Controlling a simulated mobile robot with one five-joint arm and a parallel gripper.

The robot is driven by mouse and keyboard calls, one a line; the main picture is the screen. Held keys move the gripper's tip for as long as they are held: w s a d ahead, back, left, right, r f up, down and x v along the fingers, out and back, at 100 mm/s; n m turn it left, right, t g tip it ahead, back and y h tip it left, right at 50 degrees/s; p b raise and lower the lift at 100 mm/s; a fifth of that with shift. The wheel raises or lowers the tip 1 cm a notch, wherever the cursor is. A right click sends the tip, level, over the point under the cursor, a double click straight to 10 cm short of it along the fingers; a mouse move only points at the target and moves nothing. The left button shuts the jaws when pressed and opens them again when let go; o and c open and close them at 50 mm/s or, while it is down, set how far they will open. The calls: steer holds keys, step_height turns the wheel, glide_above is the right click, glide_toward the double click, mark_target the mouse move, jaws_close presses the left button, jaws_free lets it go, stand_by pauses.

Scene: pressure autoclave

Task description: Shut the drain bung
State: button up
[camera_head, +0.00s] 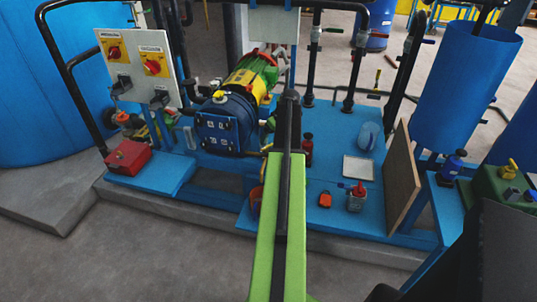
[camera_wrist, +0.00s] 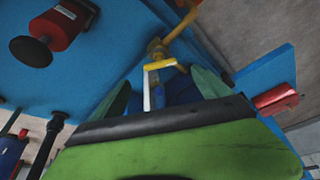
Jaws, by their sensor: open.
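My gripper (camera_wrist: 162,92) is open, with its two dark green fingers spread in the wrist view. A yellow lever-like fitting (camera_wrist: 160,65) with a pale, upright stem shows between and just beyond the fingers. Whether the fingers touch it I cannot tell. A yellow pipe piece (camera_wrist: 182,30) rises behind it. I cannot say for sure which part is the drain bung; this yellow fitting may be it. In the head view my green arm reaches forward over the blue skid, and my fingers cannot be made out there.
The blue skid (camera_head: 340,130) carries a blue and yellow motor-pump unit (camera_head: 228,122), a red box (camera_head: 128,157) and a leaning brown board (camera_head: 403,180).

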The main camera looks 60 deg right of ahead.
mark_target(267, 147)
steer(key=b+x, duration=0.6)
steer(key=x, duration=0.2)
steer(key=shift+f, duration=0.3)
steer(key=shift+r, duration=0.1)
steer(key=shift+w, duration=0.1)
steer(key=c, duration=1.4)
